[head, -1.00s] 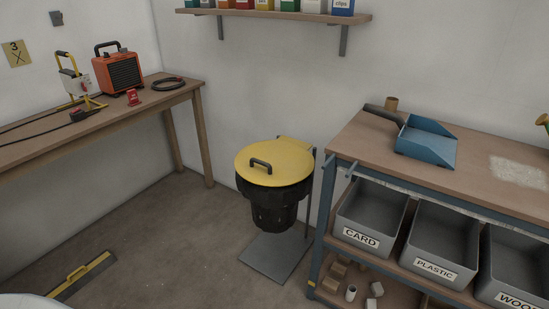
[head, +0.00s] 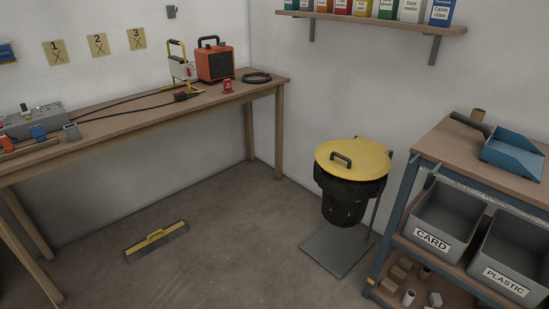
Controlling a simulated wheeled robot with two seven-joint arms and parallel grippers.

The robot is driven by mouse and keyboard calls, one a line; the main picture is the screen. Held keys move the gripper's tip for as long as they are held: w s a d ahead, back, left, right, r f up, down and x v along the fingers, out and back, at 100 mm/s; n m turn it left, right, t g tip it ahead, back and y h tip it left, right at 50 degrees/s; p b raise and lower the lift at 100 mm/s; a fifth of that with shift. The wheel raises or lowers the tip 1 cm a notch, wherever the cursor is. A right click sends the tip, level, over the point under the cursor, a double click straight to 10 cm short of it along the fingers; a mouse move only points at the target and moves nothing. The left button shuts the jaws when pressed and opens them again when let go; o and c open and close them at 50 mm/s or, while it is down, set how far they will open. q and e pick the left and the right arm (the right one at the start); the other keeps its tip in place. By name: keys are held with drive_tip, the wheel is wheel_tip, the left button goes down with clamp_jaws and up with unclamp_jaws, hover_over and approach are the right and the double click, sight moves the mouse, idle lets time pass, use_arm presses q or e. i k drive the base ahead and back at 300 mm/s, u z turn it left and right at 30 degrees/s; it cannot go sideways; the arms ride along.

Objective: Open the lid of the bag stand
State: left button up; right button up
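The bag stand has a round yellow lid (head: 365,163) with a dark handle (head: 341,160) on top. The lid lies shut over a black bag (head: 345,198) that hangs from the ring. A grey base plate (head: 338,249) rests on the floor below, with a thin post at the right rear. The stand is right of centre in the head view, between the wooden bench and the bin shelving. Neither of my grippers shows in this view.
A wooden bench (head: 150,104) runs along the left wall. A workbench (head: 455,150) with grey bins (head: 443,216) stands close to the stand's right. The floor before the stand is clear.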

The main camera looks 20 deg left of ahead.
sight(361, 159)
drive_tip(key=u, duration=1.2)
drive_tip(key=i, duration=2.25)
drive_tip(key=z, duration=0.5)
